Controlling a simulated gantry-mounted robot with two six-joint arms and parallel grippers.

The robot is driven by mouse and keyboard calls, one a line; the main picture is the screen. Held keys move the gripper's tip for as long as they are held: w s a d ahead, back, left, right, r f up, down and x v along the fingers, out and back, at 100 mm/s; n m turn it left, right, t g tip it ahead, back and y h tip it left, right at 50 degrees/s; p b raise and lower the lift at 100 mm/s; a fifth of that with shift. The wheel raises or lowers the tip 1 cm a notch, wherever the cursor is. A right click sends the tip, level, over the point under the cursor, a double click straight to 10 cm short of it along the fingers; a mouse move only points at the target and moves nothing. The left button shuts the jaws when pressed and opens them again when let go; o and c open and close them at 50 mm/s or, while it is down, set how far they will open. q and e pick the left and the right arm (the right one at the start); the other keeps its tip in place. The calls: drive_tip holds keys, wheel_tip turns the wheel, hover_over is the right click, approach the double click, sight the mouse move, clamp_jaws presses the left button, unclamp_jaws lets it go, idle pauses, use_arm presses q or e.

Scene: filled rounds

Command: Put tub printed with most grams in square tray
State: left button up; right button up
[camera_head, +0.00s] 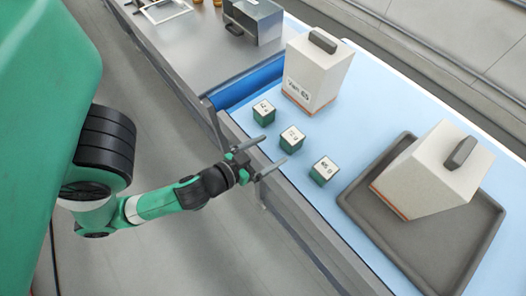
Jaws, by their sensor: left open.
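Three small green tubs with white printed tops stand in a slanting row on the blue surface: the left tub (264,113), the middle tub (292,139) and the right tub (324,170). Their tops carry figures in grams, too small to read surely. The dark grey square tray (425,242) lies at the right. A white box (426,178) with a dark handle stands in it, and bare tray floor shows in front. My left gripper (274,149) is open and empty, beside the middle tub at the near edge of the surface, apart from the tubs. My right gripper is not in view.
Another white box (317,72) with a dark handle and a printed label stands behind the left tub. A metal counter (190,50) with a grey metal box (253,20) lies at the upper left. The blue surface (358,130) is clear between the tubs and the tray.

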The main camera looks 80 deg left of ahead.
use_arm(q)
drive_tip(key=shift+p+v, duration=0.4)
drive_tip(key=shift+v, duration=0.55)
drive_tip(key=shift+s+d+r, duration=0.1)
drive_tip(key=shift+s+r, duration=0.1)
drive_tip(key=shift+r, duration=0.05)
drive_tip(key=shift+w, duration=0.1)
